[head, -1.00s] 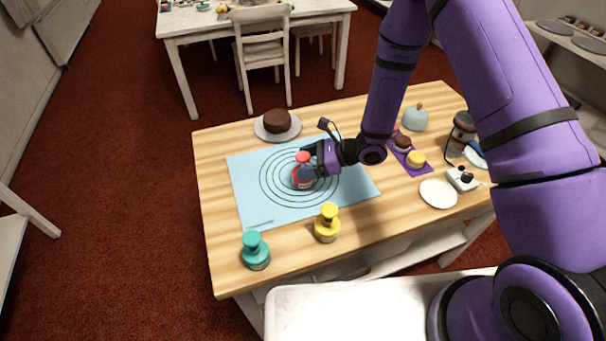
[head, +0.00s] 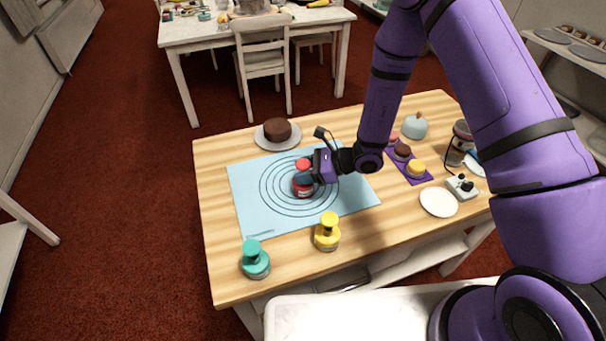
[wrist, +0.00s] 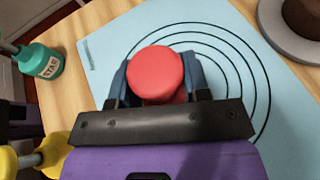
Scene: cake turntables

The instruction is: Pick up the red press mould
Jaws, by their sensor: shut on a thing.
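The red press mould (head: 302,187) is upright over the ringed area of the light blue mat (head: 252,212). In the wrist view its round red top (wrist: 156,73) fills the space between my two fingers. My gripper (head: 306,178) reaches in from the right and is shut on the mould. The lower part of the mould is hidden in the wrist view. I cannot tell whether its base touches the mat.
A yellow press mould (head: 327,232) and a teal one (head: 255,260) stand at the near table edge. A chocolate cake (head: 277,130) on a plate is behind the mat. At right are a purple tray (head: 421,178) of small cakes, a white plate (head: 438,202) and a control box (head: 462,187).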

